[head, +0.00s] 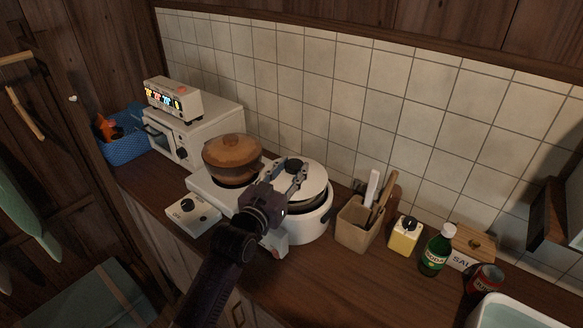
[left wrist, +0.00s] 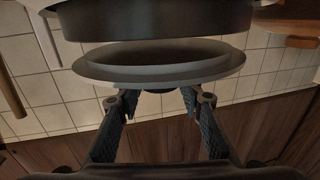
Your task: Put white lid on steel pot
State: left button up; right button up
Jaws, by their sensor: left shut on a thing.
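The white lid (head: 314,178) is in my left gripper (head: 284,181), which is shut on the lid's dark knob (head: 293,165). In the left wrist view, which appears upside down, the lid (left wrist: 160,65) sits between my left fingers (left wrist: 160,103) and the dark steel pot (left wrist: 160,24). A gap shows between lid and pot there, so the lid is above the pot and apart from it. In the head view the lid and my gripper hide most of the pot. My right gripper is not in view.
A brown lidded pot (head: 232,155) stands left of the lid. A white cooker body (head: 308,229) is below the lid. A utensil holder (head: 355,228), a yellow container (head: 405,239) and a green bottle (head: 437,252) stand to the right. The front counter there is clear.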

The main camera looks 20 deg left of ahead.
pick_arm(q)
jog(key=shift+f, duration=0.35)
dwell(0.4)
jog(key=shift+f, duration=0.85)
dwell(1.1)
jog(key=o, duration=1.4)
jog(key=shift+c, duration=0.2)
jog(key=shift+f, duration=0.1)
jog(key=s, duration=0.4)
jog(key=s+a, duration=0.1)
jog(key=s, duration=0.7)
jog(key=shift+a, duration=0.3)
